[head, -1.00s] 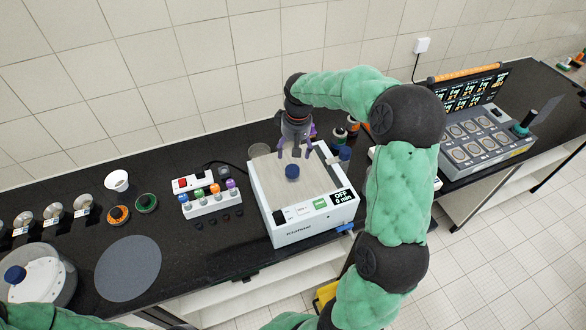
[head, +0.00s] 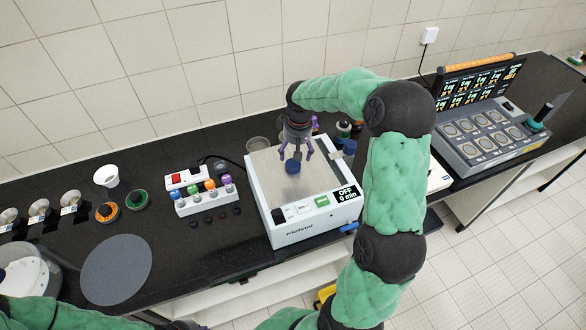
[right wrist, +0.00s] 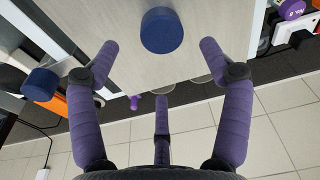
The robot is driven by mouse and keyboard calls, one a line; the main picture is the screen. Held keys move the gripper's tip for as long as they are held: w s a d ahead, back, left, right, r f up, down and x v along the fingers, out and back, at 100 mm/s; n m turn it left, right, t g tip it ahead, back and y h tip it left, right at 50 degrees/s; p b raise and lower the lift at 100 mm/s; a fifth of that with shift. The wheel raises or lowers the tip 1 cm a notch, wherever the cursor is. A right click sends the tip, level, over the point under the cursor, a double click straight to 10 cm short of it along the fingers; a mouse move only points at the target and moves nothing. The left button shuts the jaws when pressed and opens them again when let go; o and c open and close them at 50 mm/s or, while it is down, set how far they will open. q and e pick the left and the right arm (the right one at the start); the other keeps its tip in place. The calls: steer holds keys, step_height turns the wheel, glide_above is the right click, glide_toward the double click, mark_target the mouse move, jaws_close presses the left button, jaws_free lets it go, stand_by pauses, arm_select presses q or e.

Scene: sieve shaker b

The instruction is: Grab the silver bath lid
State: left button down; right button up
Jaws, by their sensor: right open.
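The silver bath lid (head: 268,172) is a flat grey plate on top of the white bath, with a dark blue round knob (head: 293,167) at its middle. My right gripper (head: 297,155) is open and empty just above the lid, right at the knob. In the right wrist view the knob (right wrist: 161,31) is ahead of the spread purple fingers (right wrist: 160,70), and the lid (right wrist: 200,20) fills the top. I see no finger touching the knob. My left gripper is not in view; only part of my left arm shows at the bottom left.
The bath body (head: 300,232) has a display reading OFF, 0 min. A rack with coloured caps (head: 207,201) and a red-switch power strip (head: 187,178) stand left of it. A grey disc (head: 117,270) lies on the black counter. A heating block with round wells (head: 490,135) stands to the right.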

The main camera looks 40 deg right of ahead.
mark_target(293, 163)
steer(key=shift+w+a+f, duration=0.1)
steer(key=shift+w+f, duration=0.05)
steer(key=shift+f, duration=1.35)
steer(key=shift+w+a+f, duration=0.1)
steer(key=shift+f, duration=1.4)
steer(key=c, duration=1.4)
steer(key=shift+r, duration=0.1)
jaws_close()
